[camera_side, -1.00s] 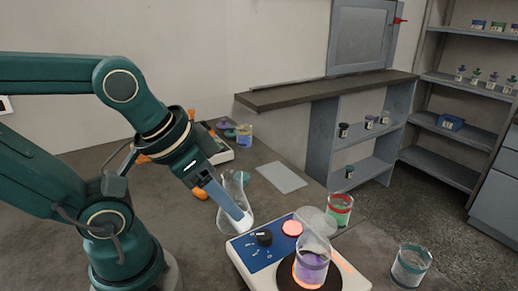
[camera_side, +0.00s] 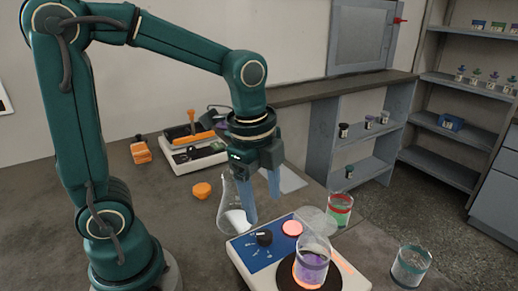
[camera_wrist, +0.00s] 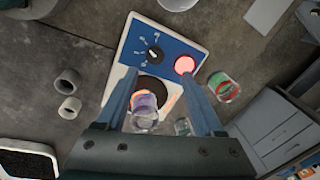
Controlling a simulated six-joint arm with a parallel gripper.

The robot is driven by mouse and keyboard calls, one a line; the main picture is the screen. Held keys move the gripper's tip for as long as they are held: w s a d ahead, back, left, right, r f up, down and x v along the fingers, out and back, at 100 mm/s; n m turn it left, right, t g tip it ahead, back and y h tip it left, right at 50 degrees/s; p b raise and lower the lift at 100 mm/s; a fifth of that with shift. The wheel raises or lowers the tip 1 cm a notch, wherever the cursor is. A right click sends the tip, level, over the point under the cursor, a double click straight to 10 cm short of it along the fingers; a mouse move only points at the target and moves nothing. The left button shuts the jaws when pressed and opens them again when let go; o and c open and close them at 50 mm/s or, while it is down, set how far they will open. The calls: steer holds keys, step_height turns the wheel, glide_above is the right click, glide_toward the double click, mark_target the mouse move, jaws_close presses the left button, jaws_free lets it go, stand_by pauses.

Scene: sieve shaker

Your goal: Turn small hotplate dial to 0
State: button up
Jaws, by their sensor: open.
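The small hotplate (camera_side: 246,256) has a white body with a blue panel. A black dial (camera_side: 264,238) sits on the panel with white markings around it; the dial also shows in the wrist view (camera_wrist: 155,54). Its exact setting is too small to read. A lit pinkish-red button (camera_side: 291,228) is beside the dial, and orange light glows near the dark heating plate (camera_side: 286,279). My gripper (camera_side: 261,205) is open and empty, pointing down above the dial. In the wrist view the dial lies just beyond and between my fingertips (camera_wrist: 160,75).
A beaker with purple contents (camera_side: 311,268) stands on the heating plate. A conical flask with white contents (camera_side: 233,218) stands close behind my gripper. A green beaker with a red band (camera_side: 339,211) and another glass (camera_side: 410,267) stand to the right. Bare bench lies left of the hotplate.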

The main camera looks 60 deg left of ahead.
mark_target(264, 234)
steer(key=shift+w+f+g, duration=0.25)
steer(key=shift+f+g, duration=0.25)
steer(key=shift+f, duration=0.5)
steer(key=shift+s+f, duration=0.1)
steer(key=shift+f, duration=2.75)
jaws_close()
